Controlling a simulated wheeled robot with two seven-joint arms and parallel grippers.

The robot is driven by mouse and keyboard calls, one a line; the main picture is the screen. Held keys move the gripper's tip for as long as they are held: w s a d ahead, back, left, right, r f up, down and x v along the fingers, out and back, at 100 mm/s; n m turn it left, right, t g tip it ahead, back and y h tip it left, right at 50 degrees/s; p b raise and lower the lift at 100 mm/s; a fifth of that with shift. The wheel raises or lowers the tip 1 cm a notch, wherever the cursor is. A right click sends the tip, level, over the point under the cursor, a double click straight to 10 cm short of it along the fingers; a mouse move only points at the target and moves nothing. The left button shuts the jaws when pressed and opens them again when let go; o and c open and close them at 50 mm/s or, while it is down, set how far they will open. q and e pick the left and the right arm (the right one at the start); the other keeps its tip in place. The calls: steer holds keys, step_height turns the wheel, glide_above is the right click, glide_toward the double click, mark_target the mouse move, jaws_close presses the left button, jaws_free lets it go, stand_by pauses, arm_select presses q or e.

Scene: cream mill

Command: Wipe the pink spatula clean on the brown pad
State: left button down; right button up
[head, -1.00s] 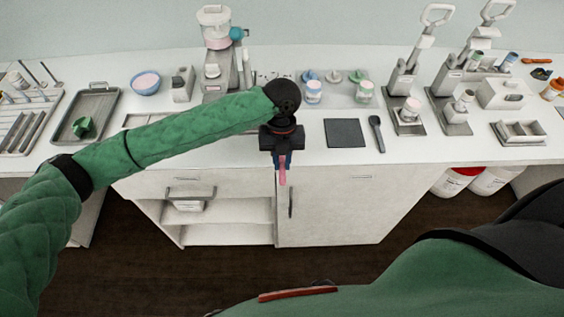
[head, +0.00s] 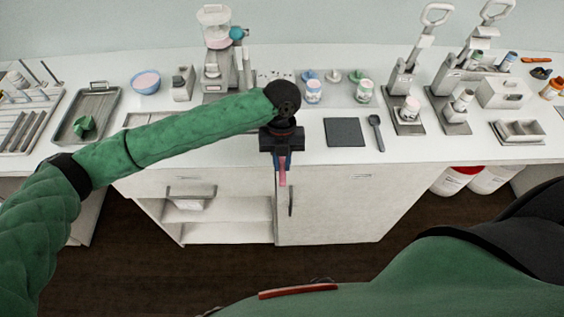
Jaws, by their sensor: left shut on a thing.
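My left gripper (head: 283,160) is shut on the pink spatula (head: 282,179). The spatula points downward, in front of the counter's front edge, and its upper part is hidden by the jaws. A flat, square, dark grey pad (head: 345,132) lies on the counter to the right of the gripper, apart from the spatula. I see no pad that looks clearly brown. My right gripper is not in view.
A dark spoon-like tool (head: 376,133) lies right of the pad. Small cups (head: 314,91) stand behind it, and lever presses (head: 405,80) stand to the right. A grey tray (head: 88,112) and a blue bowl (head: 146,82) are at the left.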

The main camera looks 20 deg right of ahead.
arm_select(q)
steer(key=shift+w+d, duration=0.1)
steer(key=shift+w, duration=0.2)
steer(key=shift+s, duration=0.15)
steer(key=shift+s+a+p, duration=0.25)
steer(key=shift+s+p, duration=0.1)
steer(key=shift+s, duration=0.25)
steer(key=shift+w, duration=0.1)
steer(key=shift+w+d, duration=0.25)
steer(key=shift+w, duration=0.45)
steer(key=shift+s+a+p+v, duration=0.1)
steer(key=shift+s+p+v, duration=0.1)
steer(key=shift+p+v, duration=0.6)
steer(key=shift+s+a+p+v, duration=0.15)
steer(key=shift+p+v, duration=0.25)
steer(key=shift+v, duration=0.75)
steer(key=shift+s+d+p+v, duration=0.1)
steer(key=shift+s+p+v, duration=0.15)
steer(key=shift+p+v, duration=0.55)
steer(key=shift+a+r, duration=0.1)
steer(key=shift+r, duration=0.15)
